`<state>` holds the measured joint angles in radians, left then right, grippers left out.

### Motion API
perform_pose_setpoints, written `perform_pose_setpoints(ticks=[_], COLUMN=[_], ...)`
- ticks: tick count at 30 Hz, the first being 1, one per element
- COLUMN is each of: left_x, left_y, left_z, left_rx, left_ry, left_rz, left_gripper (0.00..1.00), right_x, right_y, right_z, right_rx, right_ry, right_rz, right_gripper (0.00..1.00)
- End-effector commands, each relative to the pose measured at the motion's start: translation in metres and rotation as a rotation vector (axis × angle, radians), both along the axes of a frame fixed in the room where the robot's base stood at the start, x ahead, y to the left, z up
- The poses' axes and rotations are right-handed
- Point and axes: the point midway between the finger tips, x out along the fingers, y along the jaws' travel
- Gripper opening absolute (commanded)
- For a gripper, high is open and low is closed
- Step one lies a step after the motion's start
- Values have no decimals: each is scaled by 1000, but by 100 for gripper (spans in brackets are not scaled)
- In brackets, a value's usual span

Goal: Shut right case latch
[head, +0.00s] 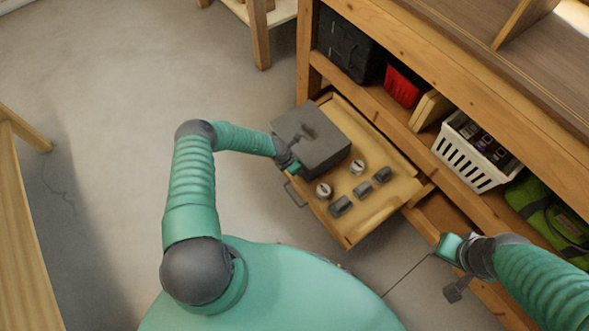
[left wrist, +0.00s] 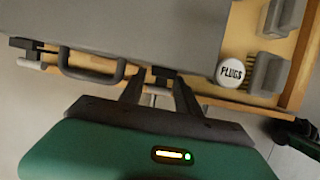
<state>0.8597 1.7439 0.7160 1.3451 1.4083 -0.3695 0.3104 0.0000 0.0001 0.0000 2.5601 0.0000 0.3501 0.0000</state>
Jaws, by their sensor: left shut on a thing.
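The grey case (head: 318,142) lies lid-up in the pulled-out wooden drawer; its front side shows in the left wrist view (left wrist: 150,22). A dark handle (left wrist: 92,72) is on that side. The left latch (left wrist: 27,54) is left of the handle. The right latch (left wrist: 160,74) is to its right, between my left gripper's fingers. My left gripper (left wrist: 158,98) is shut on this latch, at the case's near side in the head view (head: 293,167). Whether the latch is fastened is unclear. My right gripper (head: 447,262) is away at the right; its jaws are unclear.
The drawer (head: 352,232) also holds a white-topped tin marked PLUGS (left wrist: 229,71), another tin (head: 357,167) and several grey blocks (head: 362,190). The bench shelf holds a red bin (head: 405,86), a white basket (head: 470,158) and a green bag (head: 545,215).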

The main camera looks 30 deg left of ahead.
Motion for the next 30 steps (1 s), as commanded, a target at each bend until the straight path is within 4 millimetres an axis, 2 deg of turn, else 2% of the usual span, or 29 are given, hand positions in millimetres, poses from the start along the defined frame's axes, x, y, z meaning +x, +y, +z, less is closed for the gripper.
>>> perform_pose_setpoints(ticks=[12, 13, 17, 30], left_x=[-1, -1, -1, -1], left_y=[0, 0, 0, 1], left_z=[-1, -1, -1, 1], left_rx=[4, 4, 4, 0], left_ry=[9, 9, 8, -1], left_rz=[-1, -1, -1, 1], left_gripper=[0, 42, 57, 57], right_x=[0, 0, 0, 0], right_y=[0, 0, 0, 0], right_z=[-1, -1, -1, 2], right_rx=[0, 0, 0, 0], right_ry=[0, 0, 0, 0], right_rz=[0, 0, 0, 0], right_gripper=[36, 36, 36, 36])
